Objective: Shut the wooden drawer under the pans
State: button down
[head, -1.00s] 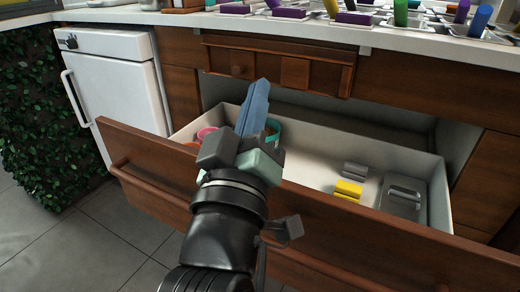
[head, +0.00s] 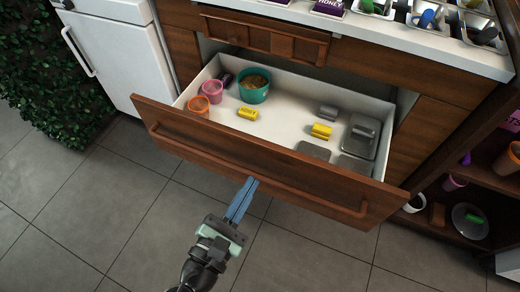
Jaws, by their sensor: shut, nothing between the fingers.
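The wooden drawer (head: 240,150) is pulled out from the counter, with its white inside showing and its long wooden handle bar across the front. My gripper (head: 252,182) is shut and empty. In the picture its blue fingertips lie just below the drawer's front, near the middle of the handle (head: 290,184). I cannot tell whether they touch it. The pans (head: 428,17) sit in the counter top above, at the upper right.
The drawer holds a teal bowl (head: 254,91), pink and orange cups, yellow blocks and grey lidded containers (head: 360,138). A white fridge (head: 105,50) stands at left. Open shelves (head: 462,190) stand at right. The tiled floor (head: 110,200) before the drawer is clear.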

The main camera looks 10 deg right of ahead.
aim_at(274, 152)
jog(key=s+a+f+n+t+p, duration=0.1)
jog(key=s+a+f+n, duration=0.1)
jog(key=s+n, duration=0.3)
jog(key=b+x, duration=0.2)
jog(key=x, duration=1.1)
jog(key=shift+w+d+r, duration=0.1)
jog(key=shift+w+r, duration=0.05)
jog(key=shift+w, duration=0.2)
